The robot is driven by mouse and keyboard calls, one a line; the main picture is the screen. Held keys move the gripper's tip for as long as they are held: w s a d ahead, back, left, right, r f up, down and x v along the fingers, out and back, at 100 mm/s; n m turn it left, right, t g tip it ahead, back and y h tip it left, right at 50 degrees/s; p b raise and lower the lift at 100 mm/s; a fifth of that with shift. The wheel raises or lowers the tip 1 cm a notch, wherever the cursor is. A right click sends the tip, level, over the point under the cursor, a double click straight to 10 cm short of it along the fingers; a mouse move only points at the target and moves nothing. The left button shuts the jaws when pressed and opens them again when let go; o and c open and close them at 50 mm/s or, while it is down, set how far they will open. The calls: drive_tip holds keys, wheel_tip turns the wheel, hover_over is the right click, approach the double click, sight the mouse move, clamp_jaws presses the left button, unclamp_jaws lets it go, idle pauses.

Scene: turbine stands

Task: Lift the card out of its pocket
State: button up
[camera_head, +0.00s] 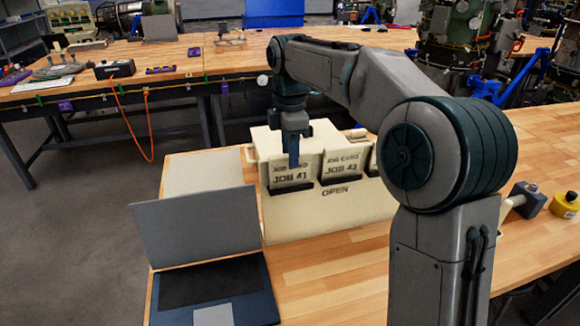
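A cream board (345,215) marked OPEN stands on the wooden bench and carries dark pockets in a row. A pale card (283,174) reading JOB 41 stands in the left pocket (291,188). A second card (342,165) reading JOB 43 stands in the pocket to its right. A third card (373,160) further right is mostly hidden behind my arm. My gripper (293,163) points down at the top of the JOB 41 card and covers part of its lettering. Its fingers overlap in this view, so I cannot tell whether they are open or touch the card.
An open laptop (210,285) stands left of the board, close to it. A mallet (526,198) and a yellow container (565,204) are at the right. The bench front (330,285) is bare. Another workbench (180,75) with equipment stands behind, across a floor gap.

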clamp_jaws()
drive_tip(key=shift+r+p, duration=0.65)
drive_tip(key=shift+r+p, duration=0.9)
